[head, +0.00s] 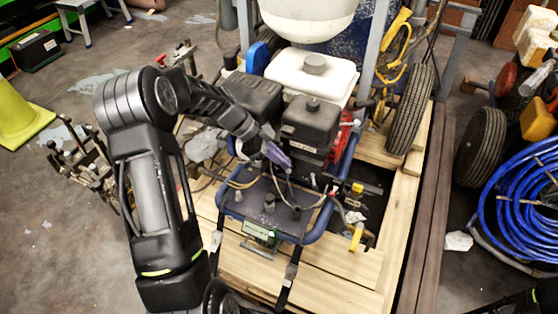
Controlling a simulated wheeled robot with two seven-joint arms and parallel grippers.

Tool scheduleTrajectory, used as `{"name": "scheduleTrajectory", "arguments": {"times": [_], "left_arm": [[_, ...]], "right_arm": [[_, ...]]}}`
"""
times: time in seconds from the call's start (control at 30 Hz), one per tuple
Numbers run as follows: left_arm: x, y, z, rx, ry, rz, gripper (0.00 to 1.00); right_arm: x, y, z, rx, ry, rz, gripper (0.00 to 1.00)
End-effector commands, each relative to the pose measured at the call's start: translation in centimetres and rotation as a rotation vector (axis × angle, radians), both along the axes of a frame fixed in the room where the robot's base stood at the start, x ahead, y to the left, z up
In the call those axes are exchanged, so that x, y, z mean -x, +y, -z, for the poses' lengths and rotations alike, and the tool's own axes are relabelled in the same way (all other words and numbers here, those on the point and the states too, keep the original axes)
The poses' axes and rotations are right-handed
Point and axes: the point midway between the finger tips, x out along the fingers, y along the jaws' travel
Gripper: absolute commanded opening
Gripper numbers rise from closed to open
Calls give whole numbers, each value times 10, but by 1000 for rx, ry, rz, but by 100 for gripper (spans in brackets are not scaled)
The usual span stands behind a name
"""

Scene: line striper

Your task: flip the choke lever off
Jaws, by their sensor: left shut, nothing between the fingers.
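The line striper's engine (308,124) is black and sits under a white tank (311,75), on a blue-framed machine on a wooden pallet. I cannot clearly make out the choke lever; it is too small or hidden among the engine parts and my gripper. My left gripper (277,155), with purple fingertips, is shut and empty. It appears at the front left of the engine, above the machine's dark front plate (262,215). I cannot tell whether it touches anything. My right gripper is not in view.
Cables and hoses cross the front of the machine. A black wheel (409,108) stands at its right. A blue hose coil (524,190) and another wheel (480,148) are farther right. A yellow-green cone (20,115) stands at far left. The floor at lower left is mostly clear.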

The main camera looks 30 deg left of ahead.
Motion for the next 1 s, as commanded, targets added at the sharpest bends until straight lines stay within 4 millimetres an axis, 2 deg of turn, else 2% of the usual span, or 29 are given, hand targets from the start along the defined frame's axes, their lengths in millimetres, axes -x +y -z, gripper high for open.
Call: {"name": "scheduleTrajectory", "arguments": {"times": [0.47, 0.83, 1.0], "left_arm": [[1, 4, -7, 0, -3, -1, 0], [15, 35, -48, -2, -3, 0, 0], [20, 44, -59, -1, -1, -1, 0]], "right_arm": [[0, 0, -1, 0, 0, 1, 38], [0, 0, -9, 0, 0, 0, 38], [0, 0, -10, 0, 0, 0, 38]]}}
